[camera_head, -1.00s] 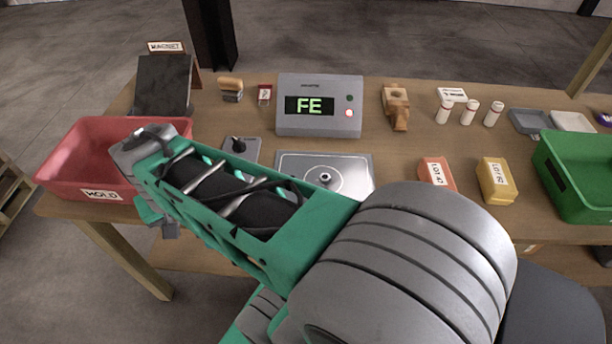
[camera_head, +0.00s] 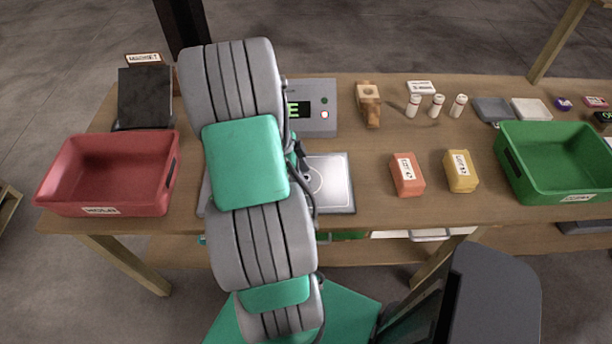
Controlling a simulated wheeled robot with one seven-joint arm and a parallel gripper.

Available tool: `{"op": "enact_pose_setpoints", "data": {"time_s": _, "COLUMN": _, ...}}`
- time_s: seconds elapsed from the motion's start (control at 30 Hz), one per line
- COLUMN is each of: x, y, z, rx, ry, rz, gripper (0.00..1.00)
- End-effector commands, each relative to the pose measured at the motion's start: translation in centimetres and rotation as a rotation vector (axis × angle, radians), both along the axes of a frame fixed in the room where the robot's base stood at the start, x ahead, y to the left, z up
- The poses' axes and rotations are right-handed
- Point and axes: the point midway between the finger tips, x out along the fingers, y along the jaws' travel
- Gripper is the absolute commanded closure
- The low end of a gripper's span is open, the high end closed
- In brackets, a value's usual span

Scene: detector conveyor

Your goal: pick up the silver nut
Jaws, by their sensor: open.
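A flat silver plate (camera_head: 338,184) lies on the table in front of the grey detector box (camera_head: 321,95). A tiny pale spot (camera_head: 307,177) shows within the plate's ring mark, right beside my arm. It may be the silver nut, but it is too small and too covered to be sure. My arm stands across the plate's left part and the left of the box. My gripper is hidden behind the arm, so its place over the plate cannot be seen.
A red bin (camera_head: 62,187) stands at left, a green bin (camera_head: 520,178) at right. An orange block (camera_head: 407,181) and a yellow block (camera_head: 460,180) lie right of the plate. Behind them are a wooden piece (camera_head: 369,112) and white vials (camera_head: 437,106). Table between blocks and plate is clear.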

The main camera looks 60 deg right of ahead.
Motion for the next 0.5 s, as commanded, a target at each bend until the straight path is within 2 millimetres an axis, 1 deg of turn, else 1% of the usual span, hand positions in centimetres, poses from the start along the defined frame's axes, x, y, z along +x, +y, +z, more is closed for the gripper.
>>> {"op": "enact_pose_setpoints", "data": {"time_s": 0.17, "x": 0.04, "y": -0.05, "z": -0.04, "rx": -0.001, "ry": -0.002, "rz": 0.002, "gripper": 0.50}}
{"op": "enact_pose_setpoints", "data": {"time_s": 0.5, "x": 0.06, "y": -0.04, "z": 0.00, "rx": -0.001, "ry": -0.001, "rz": 0.002, "gripper": 0.77}}
